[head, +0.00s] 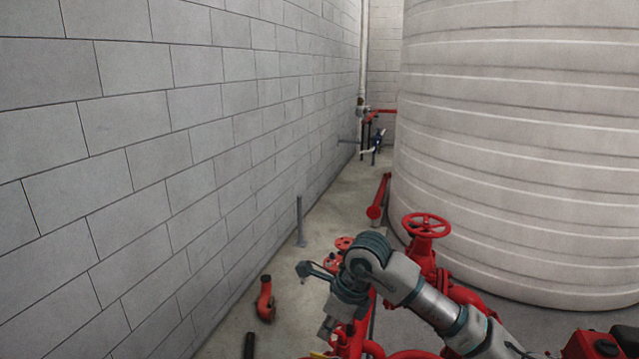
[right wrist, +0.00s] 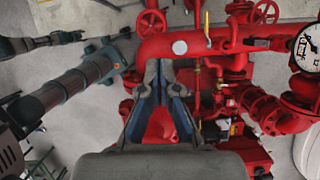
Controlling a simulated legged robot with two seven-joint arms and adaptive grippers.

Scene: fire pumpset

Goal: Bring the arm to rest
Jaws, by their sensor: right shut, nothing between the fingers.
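My right arm (head: 435,308) comes into the head view from the lower right. It is bent, with its wrist above the red pipework. My right gripper (head: 327,328) is at the lower middle of the head view, small and hard to make out against the red pipes. In the right wrist view its fingers (right wrist: 160,98) are together and empty. They show in front of red pipework, and I cannot tell how far above it they are. My left gripper cannot be made out in the head view.
Red pipes (right wrist: 190,45) with a red handwheel (head: 426,225) and a gauge (right wrist: 309,47) lie under and right of my arm. A block wall (head: 170,150) runs along the left, a large pale tank (head: 520,150) stands right. A grey post (head: 300,222) rises from the floor.

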